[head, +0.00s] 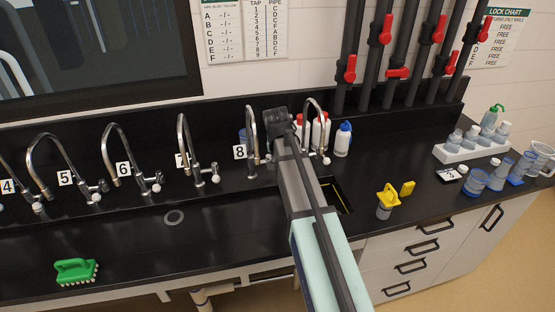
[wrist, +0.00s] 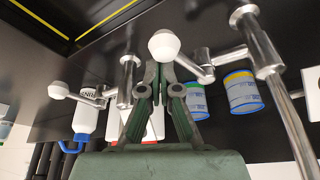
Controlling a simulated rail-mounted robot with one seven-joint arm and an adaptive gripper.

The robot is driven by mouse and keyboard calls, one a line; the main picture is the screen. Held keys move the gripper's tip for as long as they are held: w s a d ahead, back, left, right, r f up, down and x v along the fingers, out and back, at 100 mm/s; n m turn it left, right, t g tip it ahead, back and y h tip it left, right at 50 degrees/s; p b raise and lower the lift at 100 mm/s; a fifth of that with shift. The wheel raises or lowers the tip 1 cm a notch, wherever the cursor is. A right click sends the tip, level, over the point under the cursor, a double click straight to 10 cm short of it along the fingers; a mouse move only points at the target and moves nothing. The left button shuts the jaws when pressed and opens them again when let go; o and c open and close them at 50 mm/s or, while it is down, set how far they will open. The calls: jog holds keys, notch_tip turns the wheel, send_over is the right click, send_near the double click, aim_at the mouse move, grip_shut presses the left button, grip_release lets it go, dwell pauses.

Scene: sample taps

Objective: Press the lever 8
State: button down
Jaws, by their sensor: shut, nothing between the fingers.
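Tap 8 (head: 251,130) stands on the black bench beside its white label "8" (head: 239,152) in the head view. In the wrist view, a metal tap (wrist: 258,42) at the right, which appears to be tap 8, has a lever with a round white knob (wrist: 165,45). My gripper (wrist: 155,70) is shut and empty, its fingertips right by this knob. I cannot tell whether they touch it. In the head view my arm lies across the bench just right of tap 8 and hides the fingertips.
Another tap (head: 311,125) stands right of my arm; tap 7 (head: 187,150) stands to the left. Bottles (head: 343,140) and blue-rimmed containers (wrist: 245,92) are behind the taps. A green brush (head: 76,271) lies at the front left. A yellow-handled item (head: 387,198) stands at the right.

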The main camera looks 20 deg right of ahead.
jog(key=shift+s+a, duration=0.3)
jog(key=shift+a, duration=0.65)
jog(key=shift+w+d+r, duration=0.15)
jog(key=shift+w+d, duration=0.15)
jog(key=shift+d, duration=0.1)
notch_tip(320, 180, up, 10)
jog(key=b, duration=0.2)
jog(key=shift+s, duration=0.15)
dwell(0.5)
